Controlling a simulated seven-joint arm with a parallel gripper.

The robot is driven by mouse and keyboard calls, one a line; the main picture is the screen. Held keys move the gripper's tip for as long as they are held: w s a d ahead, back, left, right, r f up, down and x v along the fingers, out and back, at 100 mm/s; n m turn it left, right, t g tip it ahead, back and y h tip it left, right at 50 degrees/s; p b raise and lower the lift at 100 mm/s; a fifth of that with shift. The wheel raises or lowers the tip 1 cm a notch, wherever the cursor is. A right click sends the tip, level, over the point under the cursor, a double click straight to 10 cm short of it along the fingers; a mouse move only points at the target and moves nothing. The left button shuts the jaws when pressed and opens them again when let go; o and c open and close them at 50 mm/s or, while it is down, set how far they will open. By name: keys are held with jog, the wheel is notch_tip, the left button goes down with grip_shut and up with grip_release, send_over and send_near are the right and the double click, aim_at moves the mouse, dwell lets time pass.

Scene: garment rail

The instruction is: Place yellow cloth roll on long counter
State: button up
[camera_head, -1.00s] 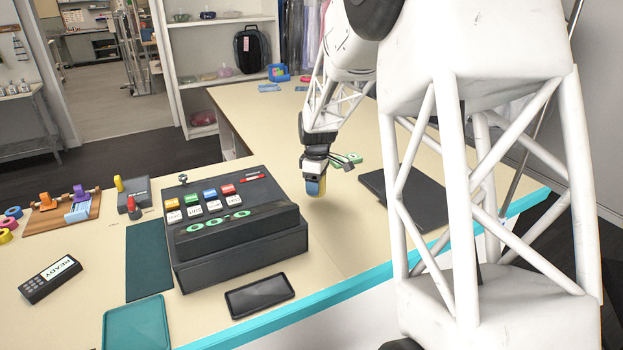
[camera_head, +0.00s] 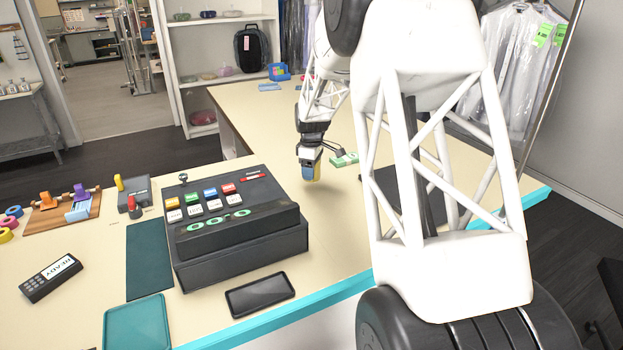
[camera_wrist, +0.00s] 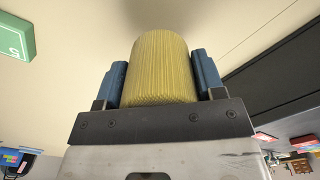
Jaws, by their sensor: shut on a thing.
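The yellow cloth roll (camera_wrist: 163,68) is ribbed and sits between the two blue finger pads of my gripper (camera_wrist: 160,80) in the wrist view. My gripper (camera_head: 311,172) is shut on it in the head view, where the roll (camera_head: 316,173) shows as a small yellow patch beside the blue pad. The long counter (camera_head: 330,215) has a cream top and a teal front edge. The roll is over the counter, right of the cash register. A soft shadow lies near it, and I cannot tell whether it touches the top.
A black cash register (camera_head: 240,240) stands left of my gripper. Counter behind my gripper is clear.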

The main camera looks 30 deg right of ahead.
jog(key=shift+f, duration=1.75)
jog(key=shift+f, duration=0.1)
jog(key=o, duration=0.9)
jog(key=shift+o, duration=0.2)
notch_tip(320, 180, up, 12)
jog(key=shift+s, duration=0.1)
